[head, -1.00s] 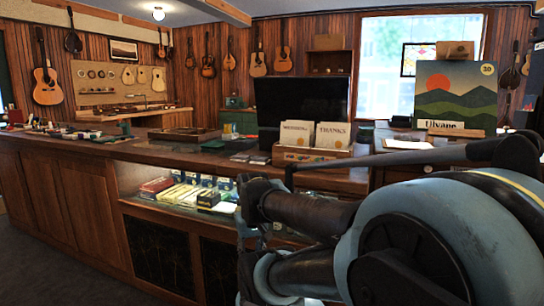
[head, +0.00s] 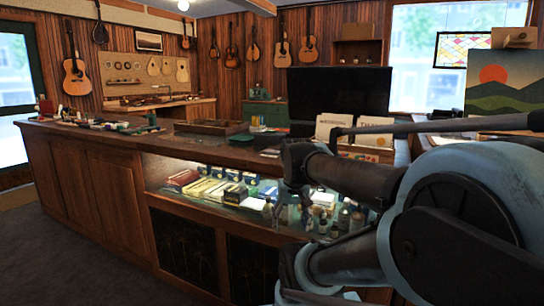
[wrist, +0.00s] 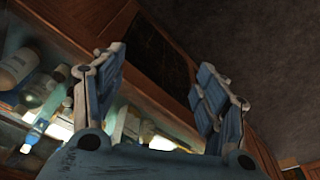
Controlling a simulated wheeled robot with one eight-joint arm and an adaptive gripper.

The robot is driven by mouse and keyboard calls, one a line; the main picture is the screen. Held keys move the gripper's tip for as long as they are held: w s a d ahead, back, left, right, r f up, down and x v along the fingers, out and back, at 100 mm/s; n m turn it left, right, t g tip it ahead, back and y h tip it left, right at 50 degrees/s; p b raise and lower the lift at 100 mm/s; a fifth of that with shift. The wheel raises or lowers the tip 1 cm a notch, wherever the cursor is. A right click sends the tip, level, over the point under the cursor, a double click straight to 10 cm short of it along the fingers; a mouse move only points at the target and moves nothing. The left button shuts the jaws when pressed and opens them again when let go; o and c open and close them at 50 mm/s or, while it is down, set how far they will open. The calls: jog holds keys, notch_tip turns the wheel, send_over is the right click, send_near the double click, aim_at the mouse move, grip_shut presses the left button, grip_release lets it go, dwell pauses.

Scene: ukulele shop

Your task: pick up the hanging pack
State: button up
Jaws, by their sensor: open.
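I cannot make out a hanging pack in either view. My gripper (wrist: 163,65) shows in the wrist view with its two blue-grey fingers spread apart and nothing between them. Beyond the fingers are the wooden front of the counter, its dark panel and the dark floor. In the head view my arm fills the lower right, in front of the counter, and covers part of it. The gripper's fingers cannot be made out clearly there.
A long wooden counter (head: 110,180) runs across the head view. Its lit display case (head: 222,190) holds boxes and bottles; several bottles (wrist: 14,68) show left in the wrist view. A black screen (head: 340,95) and a card box stand behind. Open floor (head: 70,255) lies front left.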

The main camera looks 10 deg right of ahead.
jog(key=w+r+m+g, duration=0.1)
jog(key=w+r+m, duration=0.1)
jog(key=w+r, duration=0.7)
jog(key=w+r+m, duration=0.1)
jog(key=w+r, duration=0.5)
jog(key=r, duration=0.5)
notch_tip(320, 180, up, 13)
jog(key=m+g, duration=0.1)
jog(key=m, duration=0.3)
send_over(274, 151)
jog(key=w+d, duration=0.1)
jog(key=w, duration=0.2)
jog(key=f, duration=1.6)
jog(key=shift+s+a+f, duration=0.1)
jog(key=shift+a+f, duration=0.1)
jog(key=shift+f, duration=0.15)
jog(key=c, duration=0.7)
